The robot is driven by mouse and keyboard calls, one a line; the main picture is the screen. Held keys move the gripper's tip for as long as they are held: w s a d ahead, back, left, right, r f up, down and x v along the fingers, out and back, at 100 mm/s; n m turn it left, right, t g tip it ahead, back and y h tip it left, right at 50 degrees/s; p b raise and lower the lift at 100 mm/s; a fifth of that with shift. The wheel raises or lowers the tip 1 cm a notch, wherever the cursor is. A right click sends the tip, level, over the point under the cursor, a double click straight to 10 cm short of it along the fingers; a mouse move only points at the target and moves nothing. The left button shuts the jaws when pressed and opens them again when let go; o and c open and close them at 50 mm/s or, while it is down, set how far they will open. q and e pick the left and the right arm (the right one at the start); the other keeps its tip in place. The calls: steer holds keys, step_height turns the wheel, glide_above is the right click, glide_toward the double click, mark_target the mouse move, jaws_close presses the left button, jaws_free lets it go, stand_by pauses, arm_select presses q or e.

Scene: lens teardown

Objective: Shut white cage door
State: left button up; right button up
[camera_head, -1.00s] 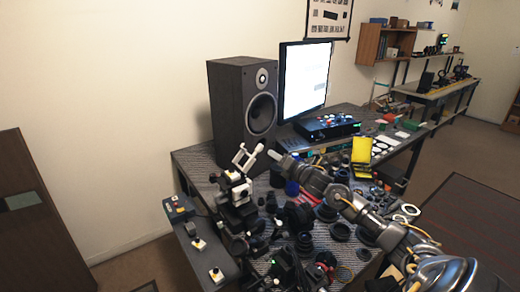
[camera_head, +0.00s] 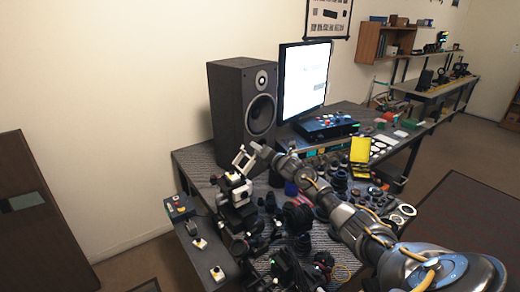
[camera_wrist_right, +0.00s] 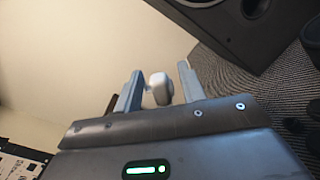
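The white cage door (camera_head: 240,161) is a small pale frame. It stands raised and tilted above a dark device with white and yellow parts (camera_head: 234,184) on the bench, left of centre in the head view. My right gripper (camera_head: 258,148) is at the upper end of the door. In the right wrist view my right gripper (camera_wrist_right: 160,70) has its two fingers apart. A white rounded piece (camera_wrist_right: 159,90) shows between them, with a gap to the right finger; contact with the left finger is unclear. My left gripper is not in view.
A tall black speaker (camera_head: 243,100) stands close behind the door. Several dark lens parts crowd the bench front. A yellow case (camera_head: 360,150) stands open at right.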

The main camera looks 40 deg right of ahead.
mark_target(254, 156)
jaws_close()
stand_by(0.4)
steer(key=shift+a+r+n+b, duration=0.55)
steer(key=shift+a+n, duration=0.2)
steer(key=shift+n, duration=0.15)
steer(key=shift+a+r+n+b, duration=0.4)
steer(key=shift+a+n+b, duration=0.25)
steer(key=shift+n, duration=0.25)
steer(key=shift+a+r+n+b, duration=0.35)
steer(key=shift+a+n+b, duration=0.25)
steer(key=shift+a+n, duration=0.25)
steer(key=shift+a+r+n+b, duration=0.3)
steer(key=shift+a+n+b, duration=0.25)
steer(key=shift+a+n, duration=0.25)
steer(key=shift+a, duration=0.1)
